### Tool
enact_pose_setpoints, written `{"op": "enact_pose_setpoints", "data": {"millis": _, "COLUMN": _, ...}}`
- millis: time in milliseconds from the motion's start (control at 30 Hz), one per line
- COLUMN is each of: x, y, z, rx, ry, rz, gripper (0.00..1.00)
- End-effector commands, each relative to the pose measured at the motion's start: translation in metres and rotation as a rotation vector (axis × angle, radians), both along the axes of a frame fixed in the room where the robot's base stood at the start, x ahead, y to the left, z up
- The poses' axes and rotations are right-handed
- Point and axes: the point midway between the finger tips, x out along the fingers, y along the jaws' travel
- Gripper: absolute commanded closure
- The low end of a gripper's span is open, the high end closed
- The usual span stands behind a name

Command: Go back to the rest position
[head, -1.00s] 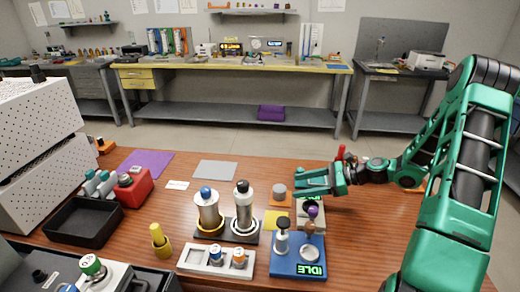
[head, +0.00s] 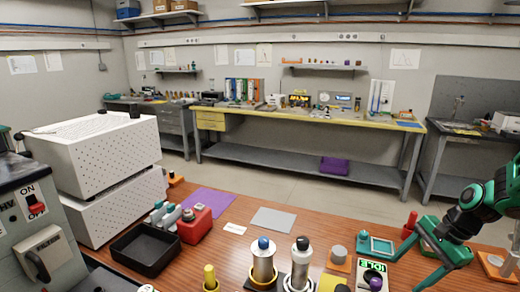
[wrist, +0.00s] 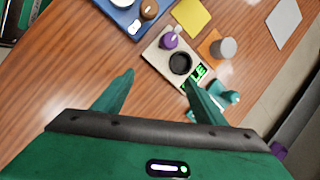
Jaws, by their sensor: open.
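My green gripper (head: 410,270) is at the lower right of the head view, over the wooden table (head: 225,240). Its two fingers are spread apart with nothing between them. In the wrist view, the open gripper (wrist: 158,84) points at bare wood. Just beyond its fingers is a pale device (wrist: 166,58) with a green display, a dark round opening and a purple-topped knob. The head view shows my arm (head: 475,210) reaching in from the right edge, partly cut off.
A teal item (head: 376,246) and a grey cylinder on an orange base (head: 338,256) stand near the gripper. A red upright object (head: 409,224) is close to the arm. Two metal cylinders (head: 263,262) stand front centre. White perforated boxes (head: 95,150) fill the left.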

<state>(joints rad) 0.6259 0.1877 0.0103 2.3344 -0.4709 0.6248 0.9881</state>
Motion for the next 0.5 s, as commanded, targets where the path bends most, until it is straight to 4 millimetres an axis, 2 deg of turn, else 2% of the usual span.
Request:
{"op": "enact_pose_setpoints", "data": {"millis": 33, "x": -0.012, "y": 0.000, "z": 0.011, "rx": -0.048, "ry": -0.004, "rz": 0.054, "gripper": 0.35}}
{"op": "enact_pose_setpoints", "data": {"millis": 200, "x": -0.057, "y": -0.005, "z": 0.039, "rx": -0.186, "ry": 0.003, "rz": 0.239, "gripper": 0.35}}
{"op": "enact_pose_setpoints", "data": {"millis": 500, "x": -0.142, "y": -0.006, "z": 0.083, "rx": -0.339, "ry": 0.019, "rz": 0.534, "gripper": 0.35}}
